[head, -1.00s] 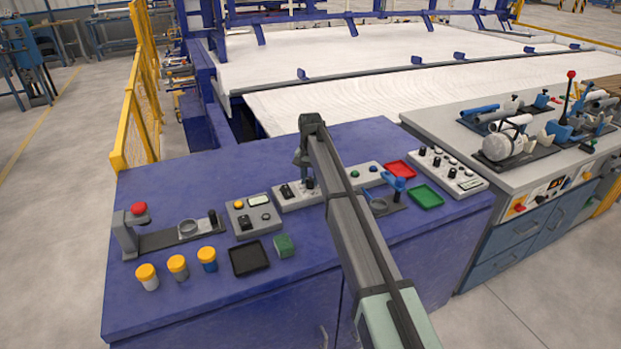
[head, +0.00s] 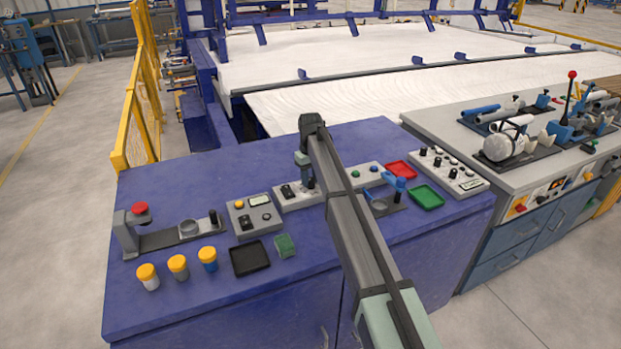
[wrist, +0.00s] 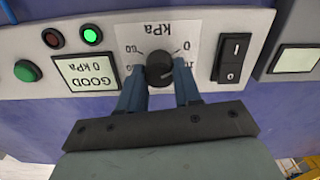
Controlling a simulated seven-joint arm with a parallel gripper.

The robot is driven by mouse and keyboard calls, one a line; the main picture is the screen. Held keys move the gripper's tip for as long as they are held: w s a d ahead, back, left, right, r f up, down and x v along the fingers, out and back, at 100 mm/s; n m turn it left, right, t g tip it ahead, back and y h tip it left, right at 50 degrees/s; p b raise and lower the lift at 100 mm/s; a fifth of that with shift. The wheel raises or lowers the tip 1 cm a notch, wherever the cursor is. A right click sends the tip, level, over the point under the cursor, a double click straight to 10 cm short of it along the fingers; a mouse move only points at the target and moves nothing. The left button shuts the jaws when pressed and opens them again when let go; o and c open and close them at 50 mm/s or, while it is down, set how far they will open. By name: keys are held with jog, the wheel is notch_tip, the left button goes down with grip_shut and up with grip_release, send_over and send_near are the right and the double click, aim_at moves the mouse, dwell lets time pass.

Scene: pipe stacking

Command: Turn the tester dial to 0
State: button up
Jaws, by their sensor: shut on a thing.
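The tester panel (head: 288,203) is a light grey box on the blue bench, and it fills the wrist view (wrist: 100,13) upside down. Its black dial (wrist: 159,68) sits on a white kPa scale, with the 0 mark at the dial's upper right in that view. The small display (wrist: 87,73) reads GOOD, 0 kPa. My gripper (wrist: 160,80) points down at the panel and is shut on the dial, one blue finger on each side. In the head view, my gripper (head: 307,180) and arm cover the dial and display.
A black rocker switch (wrist: 233,58) is close to the dial. Red and green lamps (wrist: 92,35) and a green button (wrist: 27,71) are on the panel's other side. A grey box with a yellow button (head: 240,204) stands to the left; a blue-handled fixture (head: 397,184) stands to the right.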

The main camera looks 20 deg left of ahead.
aim_at(311, 179)
jog(key=shift+n, duration=0.4)
jog(key=o, duration=1)
jog(key=shift+o, duration=0.2)
notch_tip(311, 179, up, 14)
jog(key=shift+f, duration=0.15)
dwell(0.5)
